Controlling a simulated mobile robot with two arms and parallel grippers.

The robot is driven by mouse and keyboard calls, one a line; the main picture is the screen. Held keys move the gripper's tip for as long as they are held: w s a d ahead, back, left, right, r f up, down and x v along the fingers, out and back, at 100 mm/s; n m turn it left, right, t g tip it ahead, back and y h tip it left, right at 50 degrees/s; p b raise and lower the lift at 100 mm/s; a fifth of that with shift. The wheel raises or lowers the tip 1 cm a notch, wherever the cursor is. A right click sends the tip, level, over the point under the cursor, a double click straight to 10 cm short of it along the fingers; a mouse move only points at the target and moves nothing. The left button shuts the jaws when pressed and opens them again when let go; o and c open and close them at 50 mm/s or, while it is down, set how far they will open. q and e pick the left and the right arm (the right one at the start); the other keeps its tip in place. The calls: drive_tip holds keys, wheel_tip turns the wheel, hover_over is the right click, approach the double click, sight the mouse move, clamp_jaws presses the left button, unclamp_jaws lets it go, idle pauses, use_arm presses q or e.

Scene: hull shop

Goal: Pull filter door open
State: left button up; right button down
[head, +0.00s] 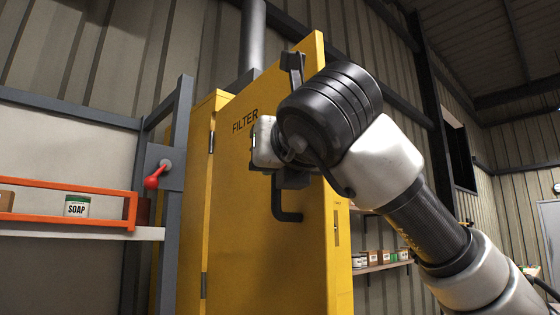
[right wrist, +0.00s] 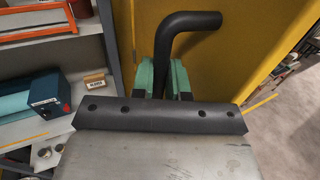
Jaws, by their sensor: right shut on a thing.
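The yellow filter door (head: 265,210) is marked FILTER and has hinges on its left side. It appears swung out at an angle, with its free edge and a latch slot showing at the right. The inside of the cabinet (head: 187,180) is hidden. A black bent handle (head: 287,216) sits on the door face. My right gripper (head: 290,165) is at the handle, partly hidden by my own wrist. In the right wrist view the green fingers (right wrist: 163,78) are closed on the handle (right wrist: 188,20), against the yellow door (right wrist: 235,55). My left gripper is out of view.
A grey post with a red lever (head: 157,175) stands left of the cabinet. A shelf with an orange rail (head: 70,222) and a soap tin (head: 77,206) is further left. A shelf with small boxes (head: 380,258) is behind the door's right edge. Open floor (right wrist: 285,125) shows at right.

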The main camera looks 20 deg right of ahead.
drive_tip(key=shift+d+r, duration=0.15)
drive_tip(key=shift+r, duration=0.1)
drive_tip(key=c, duration=1.4)
unclamp_jaws()
drive_tip(key=shift+o, duration=1.3)
drive_tip(key=shift+w+a+f, duration=0.15)
drive_tip(key=shift+w+a, duration=0.05)
drive_tip(key=shift+a, duration=0.1)
drive_tip(key=shift+s+d, duration=0.15)
drive_tip(key=shift+s, duration=0.05)
drive_tip(key=s+b, duration=0.3)
drive_tip(key=s, duration=0.7)
drive_tip(key=shift+s, duration=0.25)
drive_tip(key=shift+f, duration=0.1)
